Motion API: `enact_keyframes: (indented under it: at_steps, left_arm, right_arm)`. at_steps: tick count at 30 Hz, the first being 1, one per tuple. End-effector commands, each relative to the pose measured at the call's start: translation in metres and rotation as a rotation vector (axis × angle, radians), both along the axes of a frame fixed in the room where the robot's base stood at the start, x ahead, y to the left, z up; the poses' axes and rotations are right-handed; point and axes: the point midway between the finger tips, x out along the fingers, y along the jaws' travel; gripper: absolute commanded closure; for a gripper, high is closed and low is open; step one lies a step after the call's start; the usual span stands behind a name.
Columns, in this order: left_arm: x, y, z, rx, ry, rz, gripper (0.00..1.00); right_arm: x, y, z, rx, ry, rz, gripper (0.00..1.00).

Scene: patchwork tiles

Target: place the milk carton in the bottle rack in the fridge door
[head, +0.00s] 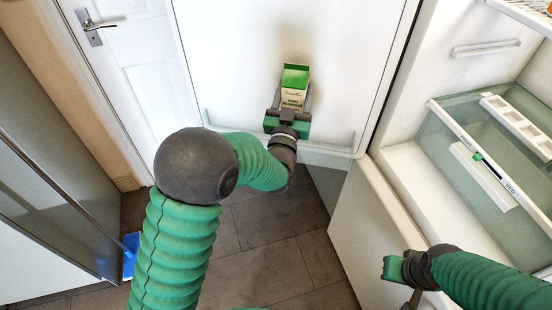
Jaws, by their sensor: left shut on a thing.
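The milk carton (295,78), white with a green top and printed label, is upright in front of the white inner face of the open fridge door (245,65). My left gripper (291,108) is shut on the lower part of the carton, with a finger on each side. The bottle rack (340,148) is a pale shelf with a low rail along the bottom of the door. The gripper and wrist hide its middle, and I cannot tell whether the carton's base touches it. My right gripper (397,272) is beside the fridge's lower front; its opening is unclear.
The fridge interior, with a clear drawer (440,150) marked VEG, stands open on the right. A white room door (140,70) is behind at left. A blue-headed mop or broom (130,255) stands by the left cabinet. Grey floor tiles lie below.

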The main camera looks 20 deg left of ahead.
Motion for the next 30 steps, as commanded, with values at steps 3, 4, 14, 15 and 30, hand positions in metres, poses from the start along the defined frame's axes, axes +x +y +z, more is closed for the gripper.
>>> enact_keyframes:
  at_steps: [3, 4, 14, 15, 30]
  left_arm:
    - [0.0, -0.002, -0.011, 0.0, -0.013, 0.001, 1.0]
    - [0.0, -0.002, -0.018, 0.001, -0.011, 0.0, 1.0]
    - [0.0, -0.001, -0.071, -0.001, -0.013, 0.002, 1.0]
    - [-0.001, -0.001, -0.078, 0.0, -0.012, 0.001, 1.0]
    - [-0.001, -0.001, -0.101, -0.001, -0.009, 0.001, 0.34]
  right_arm:
    - [0.0, 0.0, -0.011, 0.0, -0.001, 0.0, 1.0]
    - [0.0, 0.0, -0.012, 0.0, -0.001, 0.0, 1.0]
    - [0.0, 0.0, -0.022, 0.0, -0.001, 0.0, 1.0]
    - [0.0, 0.0, -0.024, 0.0, -0.001, 0.0, 1.0]
    - [0.0, 0.0, -0.029, 0.0, -0.001, 0.0, 1.0]
